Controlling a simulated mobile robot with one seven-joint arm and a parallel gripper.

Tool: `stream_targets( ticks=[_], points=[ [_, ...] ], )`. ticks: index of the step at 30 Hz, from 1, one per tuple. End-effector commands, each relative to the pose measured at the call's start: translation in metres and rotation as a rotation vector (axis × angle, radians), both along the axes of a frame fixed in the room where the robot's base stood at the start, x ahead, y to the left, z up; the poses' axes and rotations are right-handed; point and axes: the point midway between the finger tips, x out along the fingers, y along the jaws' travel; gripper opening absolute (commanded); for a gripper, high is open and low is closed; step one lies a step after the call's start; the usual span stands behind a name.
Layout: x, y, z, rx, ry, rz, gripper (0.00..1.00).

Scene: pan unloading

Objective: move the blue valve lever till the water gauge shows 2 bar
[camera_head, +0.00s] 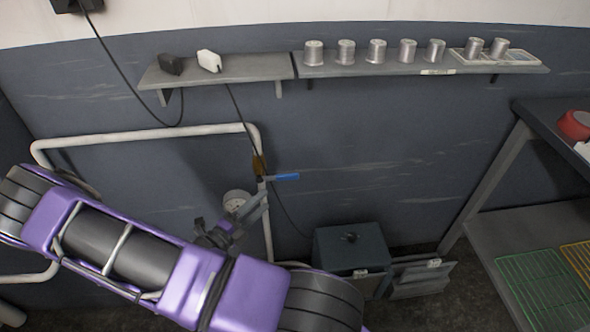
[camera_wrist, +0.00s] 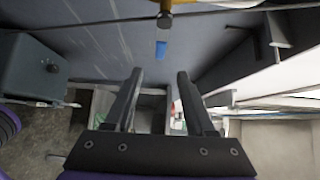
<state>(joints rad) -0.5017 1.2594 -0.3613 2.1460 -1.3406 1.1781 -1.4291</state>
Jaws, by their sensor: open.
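The blue valve lever (camera_head: 286,177) sticks out to the right from the brass valve (camera_head: 259,165) on the white wall pipe. In the wrist view the lever (camera_wrist: 161,48) shows as a short blue piece below the valve (camera_wrist: 165,20), beyond the gap between my fingertips. The round pale water gauge (camera_head: 236,200) sits left of the pipe, partly behind my gripper; its needle is too small to read. My gripper (camera_head: 259,203) is open and empty, just below the lever in the head view. It also shows in the wrist view (camera_wrist: 159,76), apparently not touching the lever.
White pipes (camera_head: 150,134) run along the dark wall. A dark box (camera_head: 350,248) stands on the floor below right. A workbench (camera_head: 480,235) is at the right. The wall right of the lever is clear.

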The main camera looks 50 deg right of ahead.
Motion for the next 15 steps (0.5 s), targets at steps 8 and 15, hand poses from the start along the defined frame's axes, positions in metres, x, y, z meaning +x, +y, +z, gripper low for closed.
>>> stream_targets(
  ticks=[8,15],
  points=[
    [0.004,-0.06,-0.001,-0.002,-0.002,-0.004,0.55],
    [0.008,-0.112,0.0,-0.001,-0.004,-0.004,0.55]
  ],
)
